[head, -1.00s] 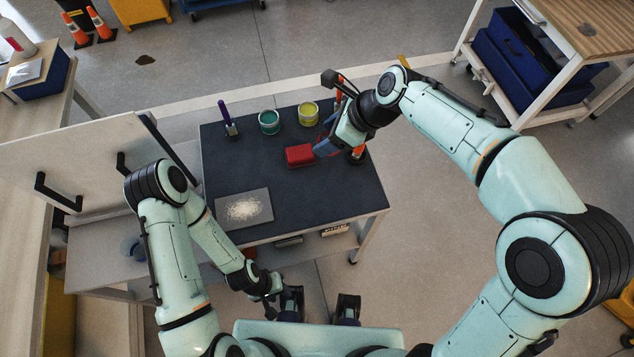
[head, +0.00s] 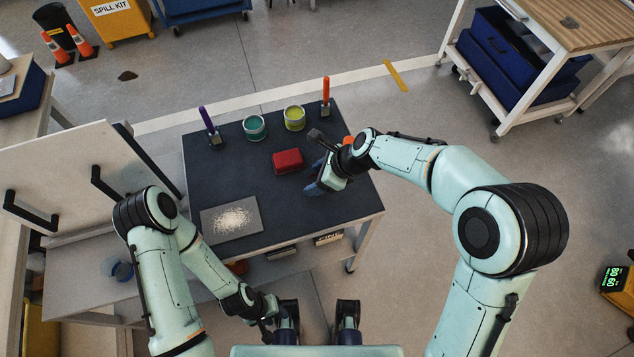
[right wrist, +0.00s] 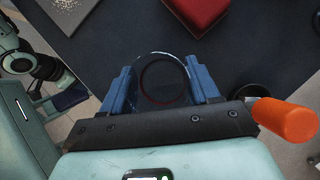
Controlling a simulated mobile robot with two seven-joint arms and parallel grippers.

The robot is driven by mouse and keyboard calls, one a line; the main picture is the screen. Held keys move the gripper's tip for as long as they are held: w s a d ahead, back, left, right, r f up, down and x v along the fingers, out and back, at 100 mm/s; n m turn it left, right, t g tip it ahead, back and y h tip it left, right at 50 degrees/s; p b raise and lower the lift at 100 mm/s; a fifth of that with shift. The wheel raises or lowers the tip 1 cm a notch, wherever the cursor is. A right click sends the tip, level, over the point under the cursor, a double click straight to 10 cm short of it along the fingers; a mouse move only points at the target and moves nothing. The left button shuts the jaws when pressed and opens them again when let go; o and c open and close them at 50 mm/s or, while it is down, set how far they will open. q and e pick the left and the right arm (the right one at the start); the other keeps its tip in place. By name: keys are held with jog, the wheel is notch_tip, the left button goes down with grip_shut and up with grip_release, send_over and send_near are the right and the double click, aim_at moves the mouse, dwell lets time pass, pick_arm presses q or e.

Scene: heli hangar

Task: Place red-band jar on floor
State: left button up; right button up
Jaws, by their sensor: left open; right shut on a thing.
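The red-band jar (right wrist: 160,82) is between the blue fingers of my right gripper (right wrist: 160,88) in the right wrist view. It looks like clear glass with a dark red ring, seen from above. In the head view my right gripper (head: 318,187) is over the right part of the dark tabletop, and the jar cannot be made out there. I cannot tell whether the jar touches the tabletop. My left gripper (head: 270,318) is open and low, in front of the table. The floor (head: 430,240) shows right of the table.
The dark-topped table (head: 285,215) holds a red box (head: 288,161), a teal can (head: 254,127), a yellow can (head: 294,118), a purple-handled brush (head: 207,120), an orange-handled one (head: 326,95) and a grey plate with pale grains (head: 215,228). An orange handle (right wrist: 285,118) stands close beside my right gripper.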

jog(key=shift+f, duration=1.3)
jog(key=shift+f+b, duration=0.15)
jog(key=shift+b, duration=0.15)
jog(key=o, duration=1.1)
